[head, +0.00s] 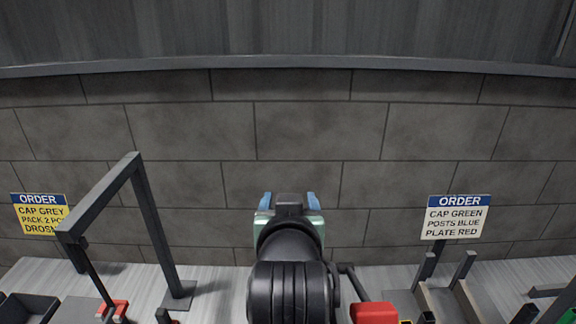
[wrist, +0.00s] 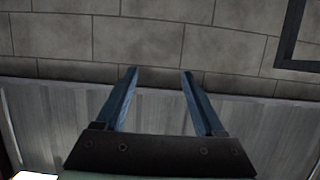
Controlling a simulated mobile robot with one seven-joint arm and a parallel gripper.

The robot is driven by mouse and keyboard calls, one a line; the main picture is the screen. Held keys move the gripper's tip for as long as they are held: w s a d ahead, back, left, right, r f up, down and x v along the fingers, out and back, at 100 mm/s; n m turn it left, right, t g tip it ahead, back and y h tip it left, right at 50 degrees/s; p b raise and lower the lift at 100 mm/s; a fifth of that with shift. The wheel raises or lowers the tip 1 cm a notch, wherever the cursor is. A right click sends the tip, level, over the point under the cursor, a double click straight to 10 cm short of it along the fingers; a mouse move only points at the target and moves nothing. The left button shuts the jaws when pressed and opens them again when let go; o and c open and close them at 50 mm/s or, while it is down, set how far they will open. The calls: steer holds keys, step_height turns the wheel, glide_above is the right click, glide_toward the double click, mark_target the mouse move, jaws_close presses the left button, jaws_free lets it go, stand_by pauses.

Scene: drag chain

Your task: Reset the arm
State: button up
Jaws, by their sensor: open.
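My gripper (head: 290,199) is raised at the middle of the head view, in front of the grey block wall, with my dark arm below it. In the wrist view my gripper (wrist: 160,72) shows two blue fingers spread apart with nothing between them. Beyond the fingers are the block wall and a pale ribbed surface. The fingers touch nothing that I can see.
A dark metal frame (head: 147,225) stands at the left. A yellow order sign (head: 40,214) is at far left, a white order sign (head: 457,218) at right. A red block (head: 374,313) sits right of my arm. Grey holders (head: 447,300) stand below the white sign.

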steer(key=s+r+t+b, duration=0.2)
steer(key=s+r+t, duration=0.4)
steer(key=r, duration=0.7)
steer(key=s+r+t+b, duration=0.2)
steer(key=s+r+t, duration=0.5)
steer(key=s+r, duration=0.4)
step_height(320, 180, up, 3)
steer(key=shift+s+f, duration=0.15)
steer(key=shift+a, duration=0.1)
